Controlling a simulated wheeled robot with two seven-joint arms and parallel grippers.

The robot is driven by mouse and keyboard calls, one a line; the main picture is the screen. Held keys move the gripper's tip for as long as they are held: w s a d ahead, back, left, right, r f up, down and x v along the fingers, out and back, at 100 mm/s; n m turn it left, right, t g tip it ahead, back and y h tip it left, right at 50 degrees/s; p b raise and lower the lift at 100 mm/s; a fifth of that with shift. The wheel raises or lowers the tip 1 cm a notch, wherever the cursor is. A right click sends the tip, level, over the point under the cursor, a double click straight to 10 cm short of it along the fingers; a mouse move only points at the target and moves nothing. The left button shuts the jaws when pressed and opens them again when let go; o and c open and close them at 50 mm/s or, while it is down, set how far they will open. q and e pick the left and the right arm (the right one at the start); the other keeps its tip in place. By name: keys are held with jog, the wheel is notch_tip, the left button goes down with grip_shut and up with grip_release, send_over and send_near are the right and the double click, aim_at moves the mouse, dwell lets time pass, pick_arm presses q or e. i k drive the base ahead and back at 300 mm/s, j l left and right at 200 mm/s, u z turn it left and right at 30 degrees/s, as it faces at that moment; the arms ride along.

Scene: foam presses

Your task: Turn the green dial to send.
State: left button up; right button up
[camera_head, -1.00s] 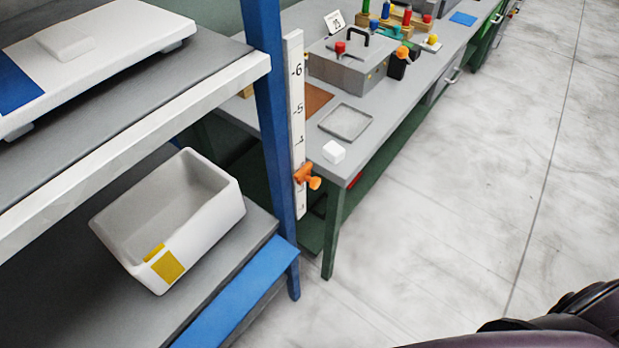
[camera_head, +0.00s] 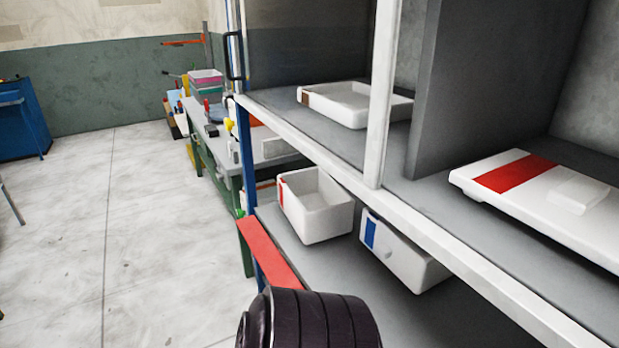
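I cannot make out the green dial in this view. Neither of my grippers shows. A dark ribbed part of my own body stands at the bottom middle, in front of the shelf unit.
A shelf unit (camera_head: 460,235) fills the right. Its upper level holds a white tray (camera_head: 352,118) and a red-striped white lid (camera_head: 480,178); below are white bins (camera_head: 318,225) (camera_head: 405,268) and a red strip (camera_head: 270,252). A cluttered workbench (camera_head: 207,152) stands behind. Floor (camera_head: 130,240) is open at left.

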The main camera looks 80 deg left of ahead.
aim_at(241, 214)
jog(key=u, duration=3.2)
jog(key=i+j+z, duration=0.1)
jog(key=z, duration=0.3)
jog(key=i+j+z, duration=0.15)
jog(key=z, duration=0.2)
jog(key=i+j+z, duration=0.1)
jog(key=z, duration=0.3)
jog(key=k+j, duration=0.05)
jog(key=j, duration=0.05)
